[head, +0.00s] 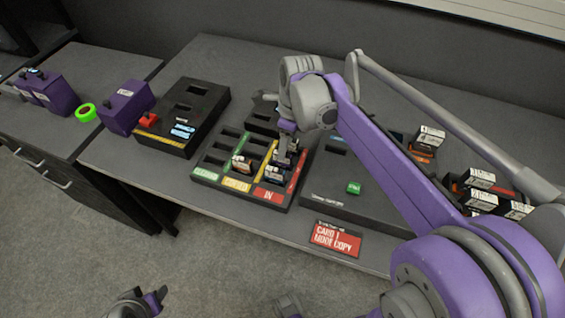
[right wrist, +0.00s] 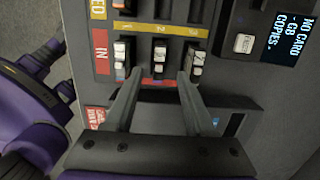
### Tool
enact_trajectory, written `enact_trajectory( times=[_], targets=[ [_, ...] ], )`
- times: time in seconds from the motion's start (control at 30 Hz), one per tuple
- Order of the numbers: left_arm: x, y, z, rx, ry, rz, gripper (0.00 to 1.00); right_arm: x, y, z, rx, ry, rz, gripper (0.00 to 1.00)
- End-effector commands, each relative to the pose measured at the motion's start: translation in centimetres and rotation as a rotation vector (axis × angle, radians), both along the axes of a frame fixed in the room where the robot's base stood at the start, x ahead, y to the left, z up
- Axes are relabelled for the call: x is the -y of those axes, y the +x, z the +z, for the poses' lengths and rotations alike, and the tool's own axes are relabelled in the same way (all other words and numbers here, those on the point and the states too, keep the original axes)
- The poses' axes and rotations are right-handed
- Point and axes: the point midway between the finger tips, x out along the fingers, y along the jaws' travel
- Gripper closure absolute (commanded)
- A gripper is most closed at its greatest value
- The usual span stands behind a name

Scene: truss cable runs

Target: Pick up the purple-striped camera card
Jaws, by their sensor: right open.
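Small upright cards stand in the IN lane of the black card tray (head: 213,177). In the right wrist view, there is a left card (right wrist: 120,52), a middle card (right wrist: 160,53) and a right card (right wrist: 196,60). I cannot make out a purple stripe on any of them. My right gripper (head: 287,158) is over the IN lane. Its open fingers, also in the right wrist view (right wrist: 159,76), point at the middle card, one to either side, with nothing visibly clamped. A dark and purple part at the bottom edge looks like my left gripper (head: 148,302); its jaws are unclear.
A black box with a green button (head: 354,188) stands right of the tray, with a red label card (head: 336,239) in front. Another black box (head: 185,110) is behind left. Stacked cards (head: 482,190) stand at right, partly behind my arm.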

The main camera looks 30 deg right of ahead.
Motion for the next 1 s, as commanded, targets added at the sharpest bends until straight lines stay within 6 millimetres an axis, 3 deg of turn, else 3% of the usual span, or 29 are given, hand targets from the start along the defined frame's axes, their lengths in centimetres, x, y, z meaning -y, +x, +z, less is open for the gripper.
enact_trajectory(
  times=[0.5,0.77,1.0],
  targets=[
    [0.0,-0.1,-0.7,-0.002,0.000,0.000,0.50,-0.7,0.5,-5.8,0.001,-0.001,0.002,0.45],
    [0.0,-0.1,-0.7,-0.002,0.000,0.000,0.50,-0.7,0.5,-6.1,0.001,-0.001,0.003,0.45],
    [0.0,-0.1,-0.7,-0.002,0.000,0.000,0.50,-0.7,0.5,-6.1,0.001,-0.001,0.003,0.85]
  ],
)
